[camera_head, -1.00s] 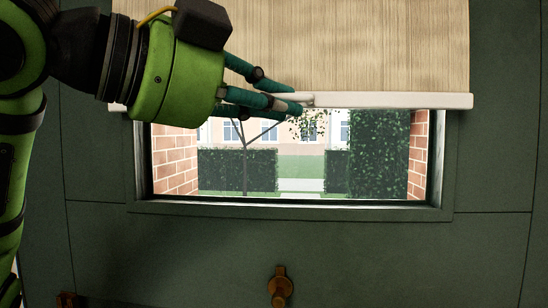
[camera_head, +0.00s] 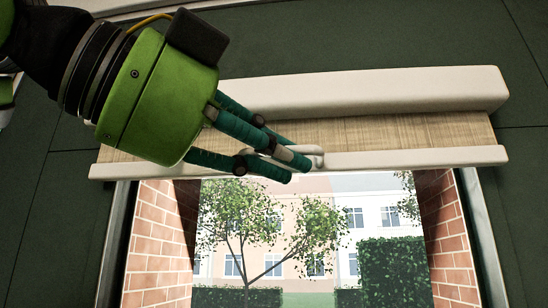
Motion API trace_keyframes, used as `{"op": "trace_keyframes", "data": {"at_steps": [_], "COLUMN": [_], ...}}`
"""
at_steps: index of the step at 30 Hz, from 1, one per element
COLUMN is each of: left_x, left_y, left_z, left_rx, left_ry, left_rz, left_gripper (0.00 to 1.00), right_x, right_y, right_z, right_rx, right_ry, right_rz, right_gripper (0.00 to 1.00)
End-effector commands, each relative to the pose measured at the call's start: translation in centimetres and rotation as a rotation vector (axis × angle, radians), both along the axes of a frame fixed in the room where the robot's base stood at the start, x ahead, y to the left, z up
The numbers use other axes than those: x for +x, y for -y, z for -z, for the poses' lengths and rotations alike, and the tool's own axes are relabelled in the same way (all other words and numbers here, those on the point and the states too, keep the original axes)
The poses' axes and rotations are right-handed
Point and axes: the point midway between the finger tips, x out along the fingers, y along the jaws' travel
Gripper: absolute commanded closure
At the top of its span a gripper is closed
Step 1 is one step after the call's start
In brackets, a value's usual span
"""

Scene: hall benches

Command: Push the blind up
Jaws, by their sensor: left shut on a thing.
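The blind (camera_head: 420,133) shows as a short strip of wood-coloured cloth between a pale top housing (camera_head: 400,92) and its white bottom bar (camera_head: 420,158). The bar sits a little below the housing, and the window below it is open to view. My left gripper (camera_head: 302,165) comes in from the left, with its teal fingers shut on the small pale handle (camera_head: 316,157) at the middle of the bar. The fingers hide part of the handle and bar.
The window (camera_head: 300,240) shows brick side walls (camera_head: 160,240), trees, hedges and a building outside. Dark green wall panels (camera_head: 45,190) surround it. The space in front of the glass below the bar is clear.

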Motion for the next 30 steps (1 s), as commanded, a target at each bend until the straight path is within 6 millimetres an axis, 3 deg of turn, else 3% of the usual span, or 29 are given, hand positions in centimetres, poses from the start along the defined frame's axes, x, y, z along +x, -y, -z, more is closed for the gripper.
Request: {"op": "trace_keyframes", "data": {"at_steps": [5,6,7,20,30], "left_x": [0.0,0.0,0.0,-0.5,-4.7], "left_y": [0.0,0.0,0.0,-0.6,-5.6], "left_z": [0.0,0.0,0.0,-0.2,-1.2], "left_rx": [-0.003,-0.003,-0.003,-0.002,-0.005], "left_ry": [0.001,0.001,0.001,0.002,0.005], "left_rz": [-0.001,-0.001,0.000,0.000,-0.002], "left_gripper": [1.00,0.68,0.59,0.59,0.59], "right_x": [1.2,1.2,1.2,0.5,0.6], "right_y": [-0.1,-0.1,-0.1,0.0,0.0], "right_z": [-0.1,-0.1,-0.1,0.0,0.0], "right_rx": [0.002,0.003,0.003,0.001,0.001], "right_ry": [0.020,0.021,0.021,0.010,0.011], "right_rz": [0.000,0.000,0.000,-0.001,0.000], "right_gripper": [1.00,1.00,1.00,1.00,1.00]}}
